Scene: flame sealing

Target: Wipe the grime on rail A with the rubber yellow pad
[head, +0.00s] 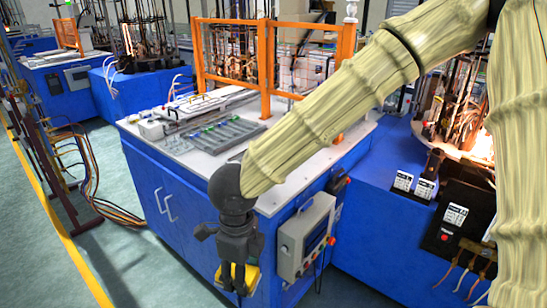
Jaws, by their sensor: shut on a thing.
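My gripper (238,283) hangs fingers down in front of the blue cabinet, below the level of its worktop. It is shut on the yellow pad (252,277), which shows on both sides of the dark fingers; they hide its middle. I cannot pick out rail A or its grime for sure. A small white label that seems to end in "A" (455,214) is on a black panel at the right.
The white worktop (150,139) holds a grey slotted tray (236,133) with small coloured parts. Orange guard posts (266,65) stand behind it. A grey control box (305,235) juts from the cabinet, close right of my gripper. Open floor (150,262) lies left.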

